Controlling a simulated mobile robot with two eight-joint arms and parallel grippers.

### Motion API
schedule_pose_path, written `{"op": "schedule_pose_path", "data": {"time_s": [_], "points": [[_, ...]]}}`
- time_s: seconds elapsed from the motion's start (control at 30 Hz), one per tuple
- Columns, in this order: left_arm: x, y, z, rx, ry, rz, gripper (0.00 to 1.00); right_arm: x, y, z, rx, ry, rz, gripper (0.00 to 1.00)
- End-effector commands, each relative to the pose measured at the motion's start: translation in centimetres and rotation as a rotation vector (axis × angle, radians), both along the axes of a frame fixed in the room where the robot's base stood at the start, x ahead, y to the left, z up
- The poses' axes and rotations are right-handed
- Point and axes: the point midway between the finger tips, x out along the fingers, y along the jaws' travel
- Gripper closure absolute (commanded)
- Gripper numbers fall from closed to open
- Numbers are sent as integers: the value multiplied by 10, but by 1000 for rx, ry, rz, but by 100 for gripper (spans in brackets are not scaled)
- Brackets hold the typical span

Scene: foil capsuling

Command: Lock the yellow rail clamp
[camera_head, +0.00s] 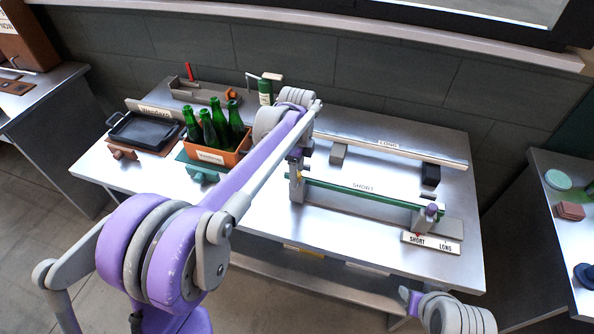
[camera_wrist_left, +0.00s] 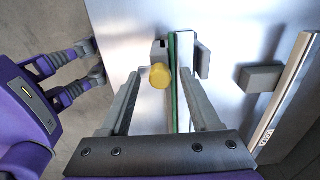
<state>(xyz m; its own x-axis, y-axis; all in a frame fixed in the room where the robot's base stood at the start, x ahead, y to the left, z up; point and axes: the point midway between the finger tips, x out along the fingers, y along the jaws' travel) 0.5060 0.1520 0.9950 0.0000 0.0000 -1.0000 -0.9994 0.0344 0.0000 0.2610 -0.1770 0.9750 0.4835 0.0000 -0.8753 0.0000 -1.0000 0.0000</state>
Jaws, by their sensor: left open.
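The yellow rail clamp shows as a round yellow knob (camera_wrist_left: 160,76) in the left wrist view. It sits beside a rail with a green strip (camera_wrist_left: 173,105). My left gripper (camera_wrist_left: 166,92) is open, its two grey fingers on either side of the rail and the knob. I see no finger touching the knob, but their height difference is hard to judge. In the head view, my left gripper (camera_head: 300,156) hangs over the left end of the short green rail (camera_head: 355,201) and largely hides the clamp. My right arm shows at the bottom right; its fingers cannot be made out.
The long rail (camera_head: 390,148) lies behind the short one. A purple knob (camera_head: 431,210) and a SHORT/LONG sign (camera_head: 432,243) stand at the right end. An orange crate (camera_head: 225,158) of green bottles and a black tray (camera_head: 146,130) are at left.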

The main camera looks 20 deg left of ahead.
Motion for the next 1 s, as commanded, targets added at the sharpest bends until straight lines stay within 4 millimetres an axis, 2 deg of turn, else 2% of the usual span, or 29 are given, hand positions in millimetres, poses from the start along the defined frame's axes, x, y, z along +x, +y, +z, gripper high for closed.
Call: {"op": "schedule_pose_path", "data": {"time_s": [0.17,0.53,1.0], "points": [[0,0,0,0,0,0,37,0,0,0,0,0,0,50],[0,0,0,0,0,0,100,0,0,0,0,0,0,50],[0,0,0,0,0,58,100,-1,0,-2,0,1,0,50]]}}
